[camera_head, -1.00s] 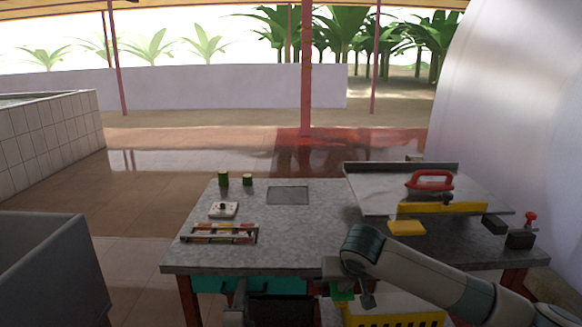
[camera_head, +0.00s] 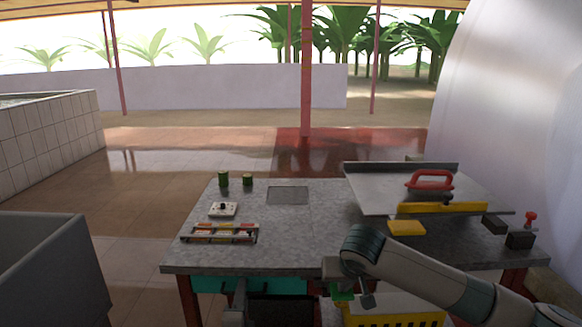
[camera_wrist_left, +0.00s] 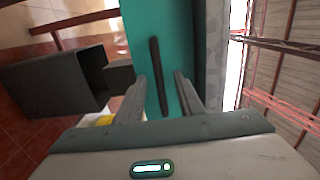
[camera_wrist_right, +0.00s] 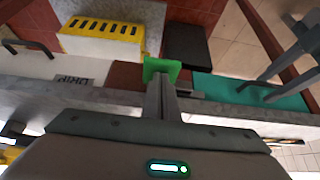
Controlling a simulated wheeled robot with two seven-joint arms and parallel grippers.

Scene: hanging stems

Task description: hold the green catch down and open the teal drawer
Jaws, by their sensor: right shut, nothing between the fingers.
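The teal drawer (camera_head: 285,286) sits under the table's front edge and looks shut. Its dark bar handle (camera_wrist_left: 156,60) shows in the left wrist view. My left gripper (camera_wrist_left: 160,75) is open, with one finger on each side of the handle. In the head view my left gripper (camera_head: 238,288) is low in front of the drawer, partly cut off. The green catch (camera_wrist_right: 162,68) is right of the drawer in the head view (camera_head: 343,295). My right gripper (camera_wrist_right: 160,80) is shut and empty, its fingertips at the catch; contact and whether it is pressed down are unclear.
A dark open box (camera_wrist_left: 60,85) stands below the drawer. A yellow slotted crate (camera_head: 400,318) is at the lower right.

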